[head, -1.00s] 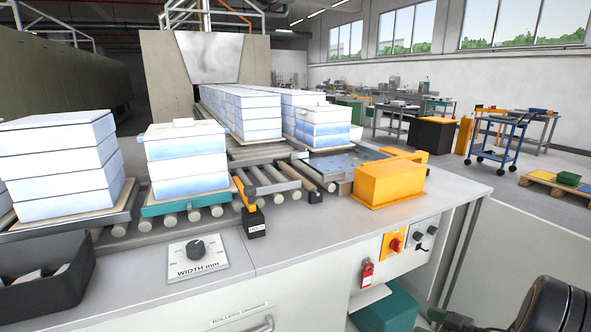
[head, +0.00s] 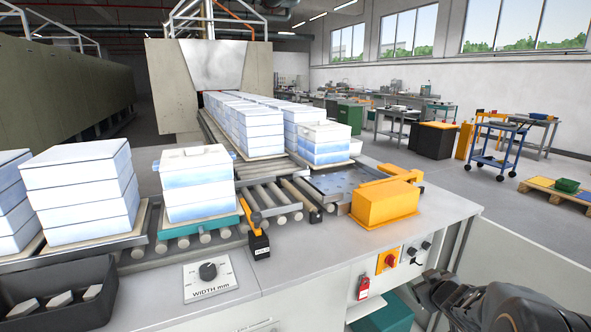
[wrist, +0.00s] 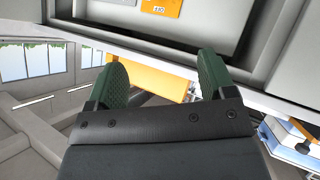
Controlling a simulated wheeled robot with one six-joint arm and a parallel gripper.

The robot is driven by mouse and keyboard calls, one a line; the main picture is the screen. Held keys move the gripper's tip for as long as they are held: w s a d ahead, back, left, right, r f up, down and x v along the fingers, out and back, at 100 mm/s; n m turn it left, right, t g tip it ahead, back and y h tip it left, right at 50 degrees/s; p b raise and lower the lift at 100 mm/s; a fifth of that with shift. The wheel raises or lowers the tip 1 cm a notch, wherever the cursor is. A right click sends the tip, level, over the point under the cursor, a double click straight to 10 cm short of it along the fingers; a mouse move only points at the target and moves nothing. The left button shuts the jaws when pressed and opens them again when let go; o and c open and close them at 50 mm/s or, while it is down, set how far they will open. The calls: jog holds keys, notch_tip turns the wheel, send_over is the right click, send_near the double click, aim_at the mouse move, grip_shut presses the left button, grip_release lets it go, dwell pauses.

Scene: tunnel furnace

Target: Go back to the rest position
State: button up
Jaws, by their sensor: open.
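My gripper (wrist: 158,85) shows in the wrist view with its two green fingers spread apart and nothing between them. In the head view part of my dark arm shows at the lower right corner, beside the front of the machine bench, and I cannot make out the fingers clearly there. In the wrist view the bench front and an orange surface (wrist: 150,78) show beyond the fingers.
Stacked white-blue blocks (head: 80,190) stand on the roller conveyor (head: 275,200) leading to the furnace (head: 210,62). An orange box (head: 385,205) sits on the bench's right end. A black bin (head: 105,268) is at lower left. A blue cart (head: 497,150) stands on open floor at right.

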jog(key=s+a+r+m+g+h+p, duration=0.1)
jog(key=s+a+r+m+g+p, duration=0.1)
jog(key=s+a+r+p, duration=0.35)
jog(key=s+a+r+m+g+h+p, duration=0.1)
jog(key=s+a+r+m+g+p, duration=0.1)
jog(key=r, duration=0.6)
jog(key=s+a+r+g+y+p, duration=0.1)
jog(key=s+a+g+p, duration=0.1)
jog(key=s+a, duration=0.3)
jog(key=s+a+r+g+y+p, duration=0.2)
jog(key=s+a+p, duration=0.1)
jog(key=s+a, duration=0.2)
jog(key=shift+s+a+r, duration=0.3)
jog(key=shift+s+a, duration=0.1)
jog(key=shift+s, duration=0.75)
